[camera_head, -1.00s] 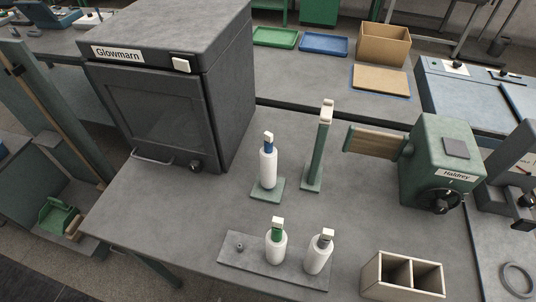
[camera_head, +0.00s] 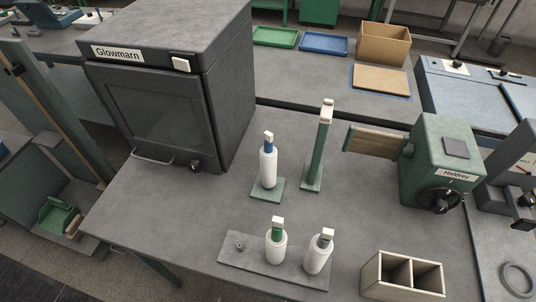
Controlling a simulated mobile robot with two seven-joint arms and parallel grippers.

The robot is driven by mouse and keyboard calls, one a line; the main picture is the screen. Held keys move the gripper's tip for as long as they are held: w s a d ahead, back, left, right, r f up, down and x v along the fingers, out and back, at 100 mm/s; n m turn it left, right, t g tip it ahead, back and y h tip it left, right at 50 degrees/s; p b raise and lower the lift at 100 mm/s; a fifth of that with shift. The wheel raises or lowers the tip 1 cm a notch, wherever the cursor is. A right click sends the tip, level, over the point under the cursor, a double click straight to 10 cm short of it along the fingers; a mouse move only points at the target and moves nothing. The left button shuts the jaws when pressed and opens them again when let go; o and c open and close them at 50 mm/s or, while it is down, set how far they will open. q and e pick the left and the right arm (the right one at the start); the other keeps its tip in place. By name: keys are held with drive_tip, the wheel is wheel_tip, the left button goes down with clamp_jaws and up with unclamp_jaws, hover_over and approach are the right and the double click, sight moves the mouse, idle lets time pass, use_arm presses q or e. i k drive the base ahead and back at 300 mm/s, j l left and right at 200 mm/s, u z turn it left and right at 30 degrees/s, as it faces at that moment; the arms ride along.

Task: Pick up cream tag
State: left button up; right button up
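Several small pale, cream-looking pieces are in view; I cannot tell which is the cream tag. One pale piece (camera_head: 327,104) is at the top of a green upright post (camera_head: 318,150). Others top the three white cones: one (camera_head: 268,136) above the blue-necked cone (camera_head: 268,168), one (camera_head: 277,222) above the green-necked cone (camera_head: 276,250), one (camera_head: 327,233) above the grey-necked cone (camera_head: 317,257). Neither of my grippers is in view.
The blue-necked cone stands on a green base, the other two on a grey plate (camera_head: 228,258) with a bare peg. A two-compartment box (camera_head: 385,280) stands at front right, a dark Glowmarn cabinet (camera_head: 165,100) at left, a green Haldrey machine (camera_head: 440,150) at right.

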sight(268, 136)
drive_tip(key=j+z, duration=0.2)
drive_tip(key=j, duration=0.4)
drive_tip(key=k+j+z, duration=0.2)
drive_tip(key=j, duration=0.35)
drive_tip(key=j+z, duration=0.15)
drive_tip(key=j, duration=0.4)
